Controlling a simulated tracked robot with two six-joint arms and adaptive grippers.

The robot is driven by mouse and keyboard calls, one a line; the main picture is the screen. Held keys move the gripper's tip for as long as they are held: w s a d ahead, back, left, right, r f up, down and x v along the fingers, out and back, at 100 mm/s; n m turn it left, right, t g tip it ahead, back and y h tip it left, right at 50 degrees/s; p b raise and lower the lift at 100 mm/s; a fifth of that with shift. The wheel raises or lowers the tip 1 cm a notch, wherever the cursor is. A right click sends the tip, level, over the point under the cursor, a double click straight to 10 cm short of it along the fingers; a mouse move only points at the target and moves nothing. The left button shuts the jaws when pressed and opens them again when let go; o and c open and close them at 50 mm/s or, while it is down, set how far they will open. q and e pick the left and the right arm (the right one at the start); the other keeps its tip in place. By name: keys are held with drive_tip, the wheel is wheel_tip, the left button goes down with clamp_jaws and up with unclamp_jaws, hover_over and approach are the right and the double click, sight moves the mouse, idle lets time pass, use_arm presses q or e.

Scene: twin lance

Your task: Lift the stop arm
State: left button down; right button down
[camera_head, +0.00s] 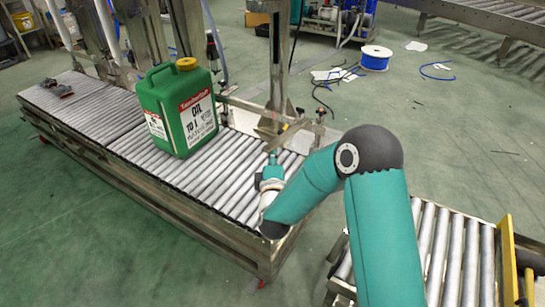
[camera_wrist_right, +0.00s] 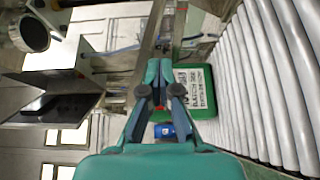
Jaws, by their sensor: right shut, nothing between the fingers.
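The stop arm looks to be the tan metal bar (camera_head: 288,134) beside the conveyor's far edge in the head view, just beyond my right gripper. In the right wrist view a long metal bar (camera_wrist_right: 152,38) runs up from the fingertips; it is likely the same bar. My right gripper (camera_head: 272,161) is low over the near end of the rollers. Its fingers (camera_wrist_right: 160,66) are shut with nothing between them, close to the bar. I cannot tell whether they touch it. My left gripper is in neither view.
A green oil canister (camera_head: 182,110) stands upright on the roller conveyor (camera_head: 110,128), left of my right gripper. A metal post (camera_head: 278,75) rises behind the bar. A second roller section (camera_head: 455,265) lies at lower right. A blue cable spool (camera_head: 376,58) sits on the floor behind.

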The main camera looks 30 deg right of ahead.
sight(275, 145)
drive_tip(key=shift+w+d+r+p, duration=0.1)
drive_tip(key=shift+d+r+p, duration=0.1)
drive_tip(key=shift+r+p, duration=0.55)
drive_tip(key=shift+w+d+r+p, duration=0.15)
drive_tip(key=shift+r+p, duration=0.35)
drive_tip(key=shift+r, duration=0.45)
drive_tip(key=shift+w+d+r+p, duration=0.1)
drive_tip(key=shift+d+r+p, duration=0.1)
drive_tip(key=shift+r+p, duration=0.55)
drive_tip(key=shift+r, duration=0.2)
drive_tip(key=shift+w+d+r+p, duration=0.15)
drive_tip(key=shift+d+r+p, duration=0.2)
drive_tip(key=shift+r+p, duration=0.3)
drive_tip(key=shift+w+d+r+p, duration=0.1)
drive_tip(key=shift+d+r+p, duration=0.25)
drive_tip(key=shift+r, duration=0.5)
drive_tip(key=shift+w+d+r+p, duration=0.15)
drive_tip(key=shift+d+r+p, duration=0.1)
drive_tip(key=shift+r+p, duration=0.2)
drive_tip(key=shift+w+d+r+p, duration=0.2)
drive_tip(key=shift+r+p, duration=0.1)
drive_tip(key=shift+r, duration=0.2)
